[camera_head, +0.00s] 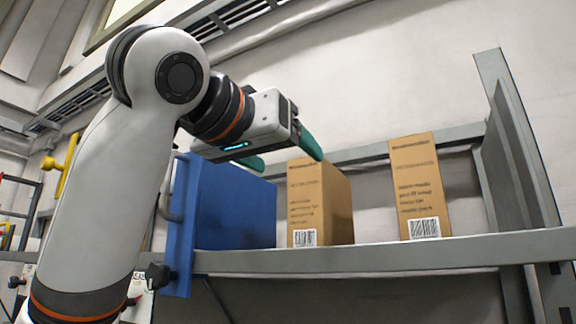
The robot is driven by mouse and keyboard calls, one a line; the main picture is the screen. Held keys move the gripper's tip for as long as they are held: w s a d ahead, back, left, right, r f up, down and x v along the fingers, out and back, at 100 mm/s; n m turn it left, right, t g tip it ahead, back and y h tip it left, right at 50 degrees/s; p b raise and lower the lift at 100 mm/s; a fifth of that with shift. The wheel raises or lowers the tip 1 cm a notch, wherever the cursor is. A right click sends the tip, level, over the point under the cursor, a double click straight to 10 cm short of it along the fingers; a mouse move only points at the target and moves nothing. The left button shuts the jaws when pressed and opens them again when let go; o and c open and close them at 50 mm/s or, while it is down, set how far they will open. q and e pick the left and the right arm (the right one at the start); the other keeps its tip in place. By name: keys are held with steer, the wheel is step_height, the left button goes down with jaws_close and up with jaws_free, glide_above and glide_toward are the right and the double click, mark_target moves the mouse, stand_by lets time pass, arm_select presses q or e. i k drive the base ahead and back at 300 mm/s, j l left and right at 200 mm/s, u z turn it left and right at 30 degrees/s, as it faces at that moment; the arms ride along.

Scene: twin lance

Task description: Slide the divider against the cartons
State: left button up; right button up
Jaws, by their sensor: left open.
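The blue divider (232,208) stands upright on the grey shelf, with a blue front plate and a grey handle at its left. Two brown cartons with barcodes stand to its right. The nearer carton (306,203) is close to the divider's right edge; I cannot tell if they touch. The other carton (419,190) stands apart, further right. My left gripper (283,155) is open, with green fingertips, above the divider and in front of the top of the nearer carton in the picture. No object shows between its fingers. My right gripper is not in view.
The grey shelf (400,254) has a front lip along its edge and a rail at the back. A grey upright panel (515,140) closes its right end. Free shelf room lies between the two cartons and right of the far one.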

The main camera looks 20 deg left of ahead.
mark_target(224, 206)
steer(key=k+j, duration=0.15)
steer(key=k, duration=0.35)
steer(key=k+j, duration=0.15)
steer(key=k, duration=0.35)
steer(key=k+j, duration=0.15)
steer(key=k, duration=0.3)
